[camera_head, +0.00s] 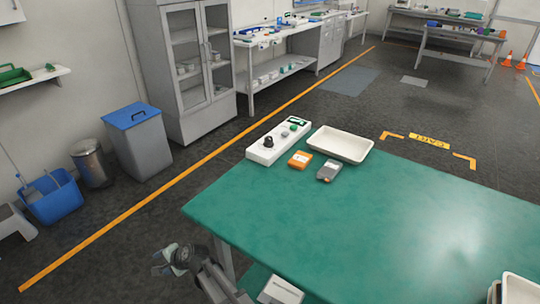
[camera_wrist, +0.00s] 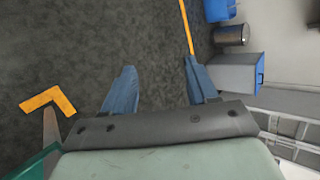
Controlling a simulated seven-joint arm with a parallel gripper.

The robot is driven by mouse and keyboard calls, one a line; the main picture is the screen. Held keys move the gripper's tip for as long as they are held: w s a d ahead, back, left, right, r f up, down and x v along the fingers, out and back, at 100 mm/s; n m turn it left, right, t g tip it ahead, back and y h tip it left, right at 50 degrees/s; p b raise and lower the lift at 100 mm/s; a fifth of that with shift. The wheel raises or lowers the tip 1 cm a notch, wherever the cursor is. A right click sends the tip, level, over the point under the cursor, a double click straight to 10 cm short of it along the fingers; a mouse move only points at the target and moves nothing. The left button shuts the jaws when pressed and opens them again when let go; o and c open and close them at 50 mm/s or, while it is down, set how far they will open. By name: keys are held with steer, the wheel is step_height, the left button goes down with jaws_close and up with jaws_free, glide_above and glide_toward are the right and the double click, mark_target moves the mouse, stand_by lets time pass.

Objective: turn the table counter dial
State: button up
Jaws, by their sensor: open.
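A long white control box (camera_head: 263,154) lies near the far left corner of the green table (camera_head: 350,225). A black round dial (camera_head: 268,142) stands on its near end. A smaller grey knob (camera_head: 284,133), a green button (camera_head: 293,128) and a dark display (camera_head: 297,121) follow along its top. Which of these is the counter dial I cannot tell for certain. My gripper (camera_head: 163,264) is off the table's near left edge, well away from the box, open and empty. In the wrist view its two blue fingers (camera_wrist: 160,70) are spread over dark floor; the box is not seen there.
An orange device (camera_head: 300,159), a grey handheld device (camera_head: 327,171) and a cream tray (camera_head: 341,146) lie beside the box. The table's middle is clear. A white item (camera_head: 280,291) is low at the table's near edge. A blue-lidded bin (camera_head: 140,143) stands by the left wall.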

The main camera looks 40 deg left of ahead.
steer(key=w+a+r+n+t+y, duration=0.1)
steer(key=w+a+r+n, duration=0.15)
steer(key=r, duration=0.45)
steer(key=w+a+r+n+t+y, duration=0.1)
steer(key=w+a+r, duration=0.25)
steer(key=r, duration=0.45)
steer(key=w+a+r+n+t+y, duration=0.1)
steer(key=w+a+r+n, duration=0.1)
steer(key=a+r, duration=0.35)
steer(key=n+h, duration=0.8)
steer(key=n, duration=0.5)
glide_toward(269, 138)
steer(key=x, duration=0.8)
steer(key=shift+w+a+f, duration=0.15)
steer(key=shift+a+f, duration=0.1)
steer(key=shift+c, duration=0.2)
